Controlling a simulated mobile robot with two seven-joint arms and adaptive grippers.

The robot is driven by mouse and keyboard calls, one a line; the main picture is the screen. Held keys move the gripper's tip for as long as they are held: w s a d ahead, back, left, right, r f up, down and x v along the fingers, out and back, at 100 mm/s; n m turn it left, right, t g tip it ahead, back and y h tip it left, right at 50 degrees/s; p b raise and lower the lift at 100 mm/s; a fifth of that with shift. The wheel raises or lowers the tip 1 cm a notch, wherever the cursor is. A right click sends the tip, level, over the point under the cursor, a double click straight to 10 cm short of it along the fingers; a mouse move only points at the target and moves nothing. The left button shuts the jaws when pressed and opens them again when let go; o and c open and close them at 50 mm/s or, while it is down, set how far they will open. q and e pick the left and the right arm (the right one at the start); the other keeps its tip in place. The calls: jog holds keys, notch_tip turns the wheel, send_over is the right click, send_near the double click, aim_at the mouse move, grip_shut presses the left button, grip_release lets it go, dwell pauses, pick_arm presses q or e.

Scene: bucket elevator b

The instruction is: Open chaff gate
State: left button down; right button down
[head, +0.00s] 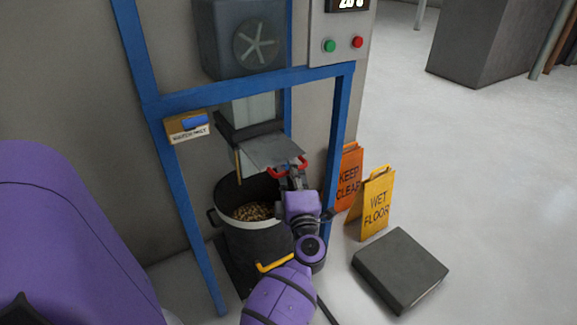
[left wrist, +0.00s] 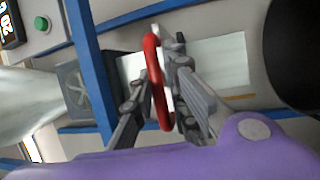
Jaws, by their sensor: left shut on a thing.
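The chaff gate is a grey plate (head: 272,150) under the chute (head: 250,112), sticking out toward the front right above the bucket. Its red handle (head: 302,162) is on the plate's front right edge. My left gripper (head: 288,171) is at this handle. In the left wrist view the red handle (left wrist: 153,62) stands between the two fingers of my left gripper (left wrist: 160,88), which are shut on it. My fingers partly hide the handle in the head view. My right gripper is not in view.
A black bucket (head: 255,245) holding grain stands below the gate, close to my left forearm. Blue frame posts (head: 340,120) flank the chute. Orange (head: 347,180) and yellow (head: 376,205) floor signs and a dark flat box (head: 400,268) are at right. Open floor lies beyond.

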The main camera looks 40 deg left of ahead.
pick_arm(q)
jog(key=shift+w+r, duration=0.1)
jog(key=shift+r, duration=0.25)
jog(key=c, duration=1.8)
grip_release()
jog(key=shift+f, duration=0.15)
jog(key=v, duration=1.2)
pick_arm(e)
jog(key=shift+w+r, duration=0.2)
pick_arm(q)
jog(key=shift+d, duration=0.1)
